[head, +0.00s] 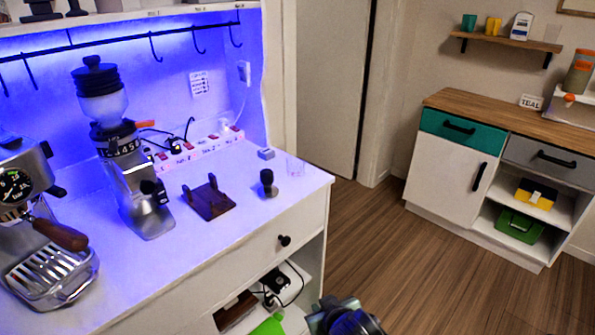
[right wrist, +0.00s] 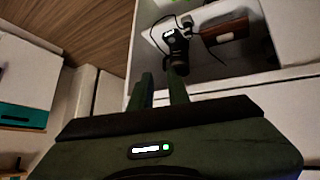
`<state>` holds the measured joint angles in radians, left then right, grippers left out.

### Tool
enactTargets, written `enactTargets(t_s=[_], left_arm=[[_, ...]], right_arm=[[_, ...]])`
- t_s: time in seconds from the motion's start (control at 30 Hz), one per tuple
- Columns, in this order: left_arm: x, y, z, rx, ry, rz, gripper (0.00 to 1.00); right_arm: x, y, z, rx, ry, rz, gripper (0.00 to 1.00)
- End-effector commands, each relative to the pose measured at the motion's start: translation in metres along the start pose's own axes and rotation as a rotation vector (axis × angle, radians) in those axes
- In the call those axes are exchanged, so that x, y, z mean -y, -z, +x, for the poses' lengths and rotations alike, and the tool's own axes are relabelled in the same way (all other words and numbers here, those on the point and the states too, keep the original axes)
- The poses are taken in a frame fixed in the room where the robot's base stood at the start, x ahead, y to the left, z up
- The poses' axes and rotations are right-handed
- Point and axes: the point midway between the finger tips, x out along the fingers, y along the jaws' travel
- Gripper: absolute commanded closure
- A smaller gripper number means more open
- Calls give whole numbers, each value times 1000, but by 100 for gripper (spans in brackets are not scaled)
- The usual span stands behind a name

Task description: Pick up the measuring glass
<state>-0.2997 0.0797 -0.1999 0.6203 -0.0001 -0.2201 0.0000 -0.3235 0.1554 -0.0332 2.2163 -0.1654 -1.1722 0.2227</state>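A small clear glass, which looks like the measuring glass (head: 296,167), stands on the white counter (head: 262,215) near its right back corner in the head view. It is faint and see-through. My right gripper (right wrist: 162,82) is in front of the cabinet, below counter height and well apart from the glass. Its two fingers stand apart in the right wrist view with nothing seen between them. At the bottom edge of the head view only part of my right gripper (head: 342,318) shows. The glass cannot be made out in the right wrist view. My left gripper is not in view.
A black tamper (head: 267,183), a brown wooden stand (head: 208,201), a grinder (head: 130,170) and an espresso machine (head: 45,255) stand left of the glass. A drawer knob (head: 284,240) sticks out in front. Wooden floor (head: 370,235) lies open to the right.

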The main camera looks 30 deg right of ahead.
Motion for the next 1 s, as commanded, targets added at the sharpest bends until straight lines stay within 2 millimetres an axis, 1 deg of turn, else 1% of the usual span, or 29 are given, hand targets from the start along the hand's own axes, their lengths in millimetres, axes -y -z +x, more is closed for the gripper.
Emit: enactTargets(t_s=[0.03,0.07,0.1,0.17,0.2,0.3,0.4,0.5,0.6,0.87,1.0], left_arm=[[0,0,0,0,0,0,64],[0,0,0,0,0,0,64],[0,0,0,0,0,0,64],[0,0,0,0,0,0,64],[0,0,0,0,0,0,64],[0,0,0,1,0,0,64],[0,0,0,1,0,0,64],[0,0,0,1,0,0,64],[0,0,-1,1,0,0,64],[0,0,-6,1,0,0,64],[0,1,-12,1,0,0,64]], right_arm=[[-11,25,12,-68,-29,25,83],[-18,41,19,-115,-47,44,83],[-29,64,28,-181,-71,68,83],[-47,104,39,-294,-103,107,83],[-60,133,45,-376,-123,131,83],[-88,200,51,-568,-148,181,83],[-106,243,49,-697,-149,207,83],[-115,267,46,-768,-145,217,83],[-119,280,51,-793,-142,220,83],[-124,299,66,-792,-141,218,83],[-128,317,78,-792,-142,218,83]])
